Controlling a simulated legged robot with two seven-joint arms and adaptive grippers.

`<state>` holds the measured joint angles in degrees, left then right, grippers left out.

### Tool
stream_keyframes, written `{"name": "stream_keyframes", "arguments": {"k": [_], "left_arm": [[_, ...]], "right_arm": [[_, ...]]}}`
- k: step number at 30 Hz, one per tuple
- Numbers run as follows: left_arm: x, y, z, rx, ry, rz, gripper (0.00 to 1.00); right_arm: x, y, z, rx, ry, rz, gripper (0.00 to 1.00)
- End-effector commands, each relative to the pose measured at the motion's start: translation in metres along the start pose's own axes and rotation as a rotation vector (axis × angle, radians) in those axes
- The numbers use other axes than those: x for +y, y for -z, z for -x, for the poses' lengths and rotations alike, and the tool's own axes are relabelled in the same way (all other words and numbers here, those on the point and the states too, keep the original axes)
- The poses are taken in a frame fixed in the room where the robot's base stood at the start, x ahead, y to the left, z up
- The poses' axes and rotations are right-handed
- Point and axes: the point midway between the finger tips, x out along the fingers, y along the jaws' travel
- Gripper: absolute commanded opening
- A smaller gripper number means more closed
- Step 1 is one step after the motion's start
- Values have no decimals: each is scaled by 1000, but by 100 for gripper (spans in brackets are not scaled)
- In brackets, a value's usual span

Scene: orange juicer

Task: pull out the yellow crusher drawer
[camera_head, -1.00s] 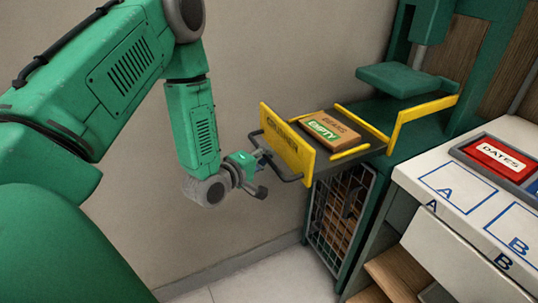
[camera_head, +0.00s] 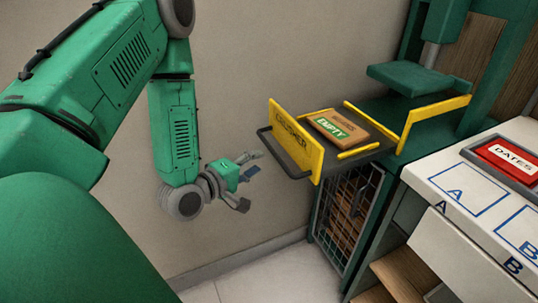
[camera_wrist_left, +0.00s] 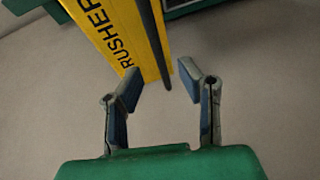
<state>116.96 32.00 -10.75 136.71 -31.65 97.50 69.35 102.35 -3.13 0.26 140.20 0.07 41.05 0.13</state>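The yellow crusher drawer (camera_head: 297,142) stands pulled out from the green crusher, with a dark bar handle (camera_head: 282,155) across its front. A brown box labelled EMPTY (camera_head: 338,127) lies in it. My left gripper (camera_head: 254,180) is open and empty, to the left of the drawer front and apart from the handle. In the left wrist view the open fingers (camera_wrist_left: 160,90) show with the yellow front (camera_wrist_left: 115,35) and dark handle bar (camera_wrist_left: 156,40) beyond them. My right gripper is not in view.
The green press head (camera_head: 405,80) is behind the drawer. A wire-mesh cage (camera_head: 347,215) stands below it. A white counter (camera_head: 440,180) with a red DATES box (camera_head: 510,157) is at the right. The space by the wall at the left is free.

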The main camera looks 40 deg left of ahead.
Motion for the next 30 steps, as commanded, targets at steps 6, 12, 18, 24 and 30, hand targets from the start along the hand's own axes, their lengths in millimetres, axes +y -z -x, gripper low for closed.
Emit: {"name": "stream_keyframes", "arguments": {"k": [6, 12, 18, 24, 30], "left_arm": [[-1, 0, 32, 0, 2, 2, 32], [-1, -1, 39, -1, 2, 0, 32], [0, -1, 39, -1, 1, 0, 32], [0, -1, 39, -1, 1, 0, 32], [-10, -10, 36, -26, 50, -61, 32]], "right_arm": [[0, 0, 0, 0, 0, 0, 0], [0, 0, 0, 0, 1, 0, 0], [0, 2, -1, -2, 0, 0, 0], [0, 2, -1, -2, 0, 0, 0], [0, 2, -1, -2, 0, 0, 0]]}}
